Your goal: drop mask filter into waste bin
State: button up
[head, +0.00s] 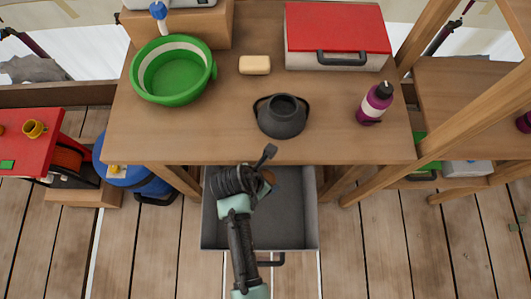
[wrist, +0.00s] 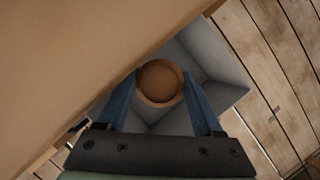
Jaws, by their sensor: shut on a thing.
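My gripper (wrist: 158,98) is shut on a round brown piece (wrist: 160,80), which I take to be the mask filter. It sits between the two blue fingers. In the head view only a small part of the filter (head: 268,177) shows beside my dark wrist. My gripper is above the open grey drawer (head: 290,215), close to the table's front edge. A dark grey rounded object with a raised round opening (head: 282,118), perhaps the mask, stands on the table. I cannot pick out the waste bin for certain; a blue round container (head: 120,172) stands on the floor at left.
The wooden table (head: 200,140) also holds a green bowl (head: 178,80), a tan block (head: 254,65), a red-lidded case (head: 337,35) and a purple bottle (head: 374,103). A red surface (head: 30,145) is at left, a wooden shelf (head: 470,95) at right. Plank floor lies open in front.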

jog(key=shift+s+f+b, duration=0.1)
jog(key=shift+f+b, duration=2.95)
jog(key=shift+b, duration=0.35)
jog(key=o, duration=1.4)
jog(key=shift+r, duration=0.15)
jog(key=p+v, duration=0.3)
jog(key=v, duration=0.9)
jog(key=shift+r, duration=0.35)
jog(key=shift+s+a, duration=0.1)
jog(key=shift+s, duration=0.05)
